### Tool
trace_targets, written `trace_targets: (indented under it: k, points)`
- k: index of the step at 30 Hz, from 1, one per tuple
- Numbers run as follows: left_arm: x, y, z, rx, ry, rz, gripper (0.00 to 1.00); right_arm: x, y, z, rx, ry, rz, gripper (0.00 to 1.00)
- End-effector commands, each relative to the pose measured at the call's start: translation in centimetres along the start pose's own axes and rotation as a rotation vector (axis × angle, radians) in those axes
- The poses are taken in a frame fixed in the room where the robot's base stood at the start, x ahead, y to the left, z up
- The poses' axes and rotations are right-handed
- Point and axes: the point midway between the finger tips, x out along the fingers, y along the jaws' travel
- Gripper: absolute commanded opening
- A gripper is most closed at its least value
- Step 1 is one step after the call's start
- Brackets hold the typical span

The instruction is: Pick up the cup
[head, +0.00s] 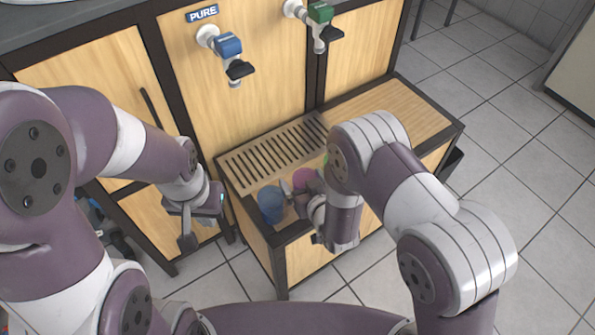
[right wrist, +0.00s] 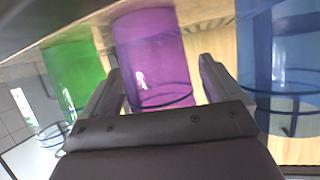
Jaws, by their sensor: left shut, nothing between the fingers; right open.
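Three translucent cups stand in the front part of the wooden rack. The blue cup (head: 270,204) is at the left, the magenta cup (head: 303,178) is in the middle, and only a sliver of the green cup (head: 326,158) shows behind my right arm. My right gripper (head: 292,195) is open at the magenta cup. In the right wrist view the magenta cup (right wrist: 152,60) appears between the two fingers, with the green cup (right wrist: 75,75) at left and the blue cup (right wrist: 285,55) at right. Contact cannot be told. My left gripper (head: 188,238) is shut and empty, left of the rack.
A slatted drain grate (head: 270,150) lies behind the cups. A blue-handled tap (head: 228,45) and a green-handled tap (head: 320,14) are on the cabinet above. A bare wooden top (head: 390,108) lies at the right. Tiled floor (head: 530,190) is open at right.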

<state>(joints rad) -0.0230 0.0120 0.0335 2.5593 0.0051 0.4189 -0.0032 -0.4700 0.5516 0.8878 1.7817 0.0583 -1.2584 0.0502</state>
Motion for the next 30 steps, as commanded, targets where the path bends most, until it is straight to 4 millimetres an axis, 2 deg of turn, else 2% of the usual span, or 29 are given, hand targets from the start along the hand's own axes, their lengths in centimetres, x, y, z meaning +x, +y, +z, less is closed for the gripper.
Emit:
trace_targets:
  k: [8, 9, 14, 23, 26, 30]
  points:
    - [0.1, 0.0, 0.1, 0.000, 0.000, 0.000, 0.00, -0.2, -0.1, 0.3, 0.000, 0.000, 0.000, 0.92]
    - [0.1, 0.0, 0.1, 0.000, 0.000, 0.000, 0.00, -0.2, 0.0, 0.3, 0.000, 0.000, 0.000, 0.89]
    - [0.1, 0.0, 0.0, 0.000, 0.000, 0.000, 0.00, -0.2, 0.0, 0.3, 0.000, -0.001, 0.000, 0.38]
    - [-0.1, 0.0, 0.0, 0.000, 0.000, 0.000, 0.00, -0.3, -0.1, -0.1, 0.000, 0.001, 0.000, 0.38]
    - [-0.9, 0.0, -0.1, 0.000, 0.000, 0.000, 0.00, -1.1, -0.1, -2.0, 0.001, 0.002, 0.000, 0.38]
    - [-2.2, 0.0, -0.2, 0.000, 0.000, 0.000, 0.00, -2.5, -0.3, -5.5, 0.001, 0.003, 0.000, 0.38]
